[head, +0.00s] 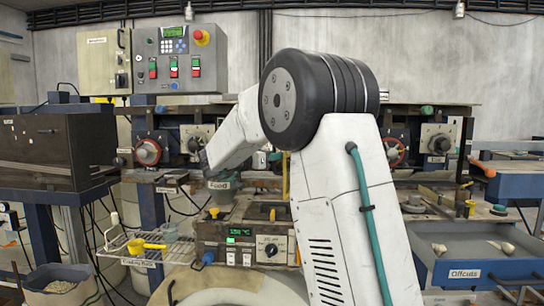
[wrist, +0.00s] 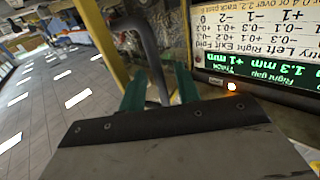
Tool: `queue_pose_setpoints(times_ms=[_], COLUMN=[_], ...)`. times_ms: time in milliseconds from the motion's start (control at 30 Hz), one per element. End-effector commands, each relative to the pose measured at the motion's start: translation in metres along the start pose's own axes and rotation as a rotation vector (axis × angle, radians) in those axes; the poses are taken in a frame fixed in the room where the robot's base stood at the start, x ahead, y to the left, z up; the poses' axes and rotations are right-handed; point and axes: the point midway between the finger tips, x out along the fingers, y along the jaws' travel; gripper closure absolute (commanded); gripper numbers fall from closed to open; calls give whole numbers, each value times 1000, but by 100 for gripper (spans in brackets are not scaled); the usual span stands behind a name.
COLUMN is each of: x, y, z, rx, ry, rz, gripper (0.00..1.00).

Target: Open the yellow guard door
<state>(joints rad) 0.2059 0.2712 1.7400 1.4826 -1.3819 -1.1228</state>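In the wrist view, which looks upside down, the yellow guard door shows as a yellow frame (wrist: 116,72) at upper centre. A dark, bent handle bar (wrist: 149,45) stands in front of it and runs down between the two green fingers of my gripper (wrist: 160,85). The fingers are apart, one on each side of the bar, with what looks like a small gap on either side. Firm contact is not visible. In the head view a narrow yellow upright strip (head: 285,176) shows beside my arm. My arm hides most of the area behind it, and the fingertips cannot be made out there.
A display panel (wrist: 255,45) with a lit orange button (wrist: 232,86) is close to the right of my gripper. In the head view a control box (head: 180,60) hangs at the back, and a blue offcuts tray (head: 470,262) stands right. Tiled floor (wrist: 50,110) is open at left.

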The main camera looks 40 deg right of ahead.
Motion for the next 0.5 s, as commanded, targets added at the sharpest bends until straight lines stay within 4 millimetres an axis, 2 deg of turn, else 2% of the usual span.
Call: queue_pose_setpoints(times_ms=[267,367,500], x=[-5,-17,-42], y=[0,-1,-1], z=[-1,-1,-1], rx=[2,2,2], ry=[1,0,1], rz=[-2,-4,-5], gripper=[67,67,67])
